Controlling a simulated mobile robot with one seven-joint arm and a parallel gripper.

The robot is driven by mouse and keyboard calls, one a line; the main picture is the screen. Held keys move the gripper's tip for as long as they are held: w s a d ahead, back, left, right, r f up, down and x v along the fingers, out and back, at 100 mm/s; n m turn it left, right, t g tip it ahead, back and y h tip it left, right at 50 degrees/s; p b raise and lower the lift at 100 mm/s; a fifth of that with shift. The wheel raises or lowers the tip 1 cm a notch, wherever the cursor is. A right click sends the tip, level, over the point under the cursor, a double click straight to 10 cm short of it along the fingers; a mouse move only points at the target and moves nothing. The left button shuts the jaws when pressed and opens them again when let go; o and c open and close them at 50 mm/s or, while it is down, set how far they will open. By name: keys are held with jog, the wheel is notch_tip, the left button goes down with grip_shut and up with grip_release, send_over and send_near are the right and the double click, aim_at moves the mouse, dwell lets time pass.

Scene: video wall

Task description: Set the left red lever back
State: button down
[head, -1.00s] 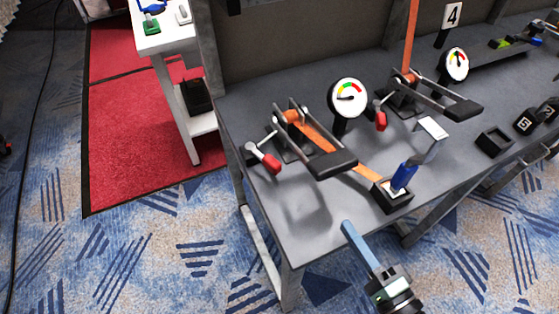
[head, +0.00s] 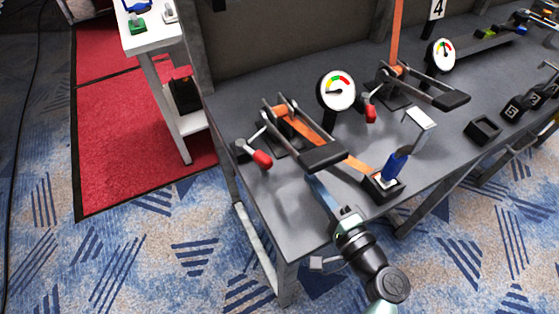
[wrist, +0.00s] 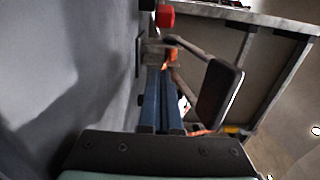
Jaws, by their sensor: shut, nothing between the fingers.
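The left red lever (head: 262,158) is at the left end of the grey table, its red grip pointing toward the lower right from a small metal pivot. In the wrist view a red grip (wrist: 165,16) shows at the top, beyond my fingertips. My gripper (head: 311,179) has its blue fingers shut and empty. It is over the table's front part, right of the left red lever and just below the black-padded clamp handle (head: 322,156). In the wrist view my gripper (wrist: 164,74) points up toward the red grip, apart from it.
The clamp's black pad (wrist: 218,94) is close right of my fingers in the wrist view. A round gauge (head: 336,90), a second red lever (head: 370,112) and a blue-handled device (head: 395,165) stand further right. The table's front left corner is bare.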

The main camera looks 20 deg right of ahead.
aim_at(253, 153)
jog(key=w, duration=0.9)
jog(key=shift+a, duration=0.25)
jog(key=a, duration=0.1)
jog(key=s+a, duration=0.1)
jog(key=shift+a, duration=0.35)
jog(key=shift+s+a, duration=0.15)
jog(key=shift+a, duration=0.35)
jog(key=shift+a, duration=0.15)
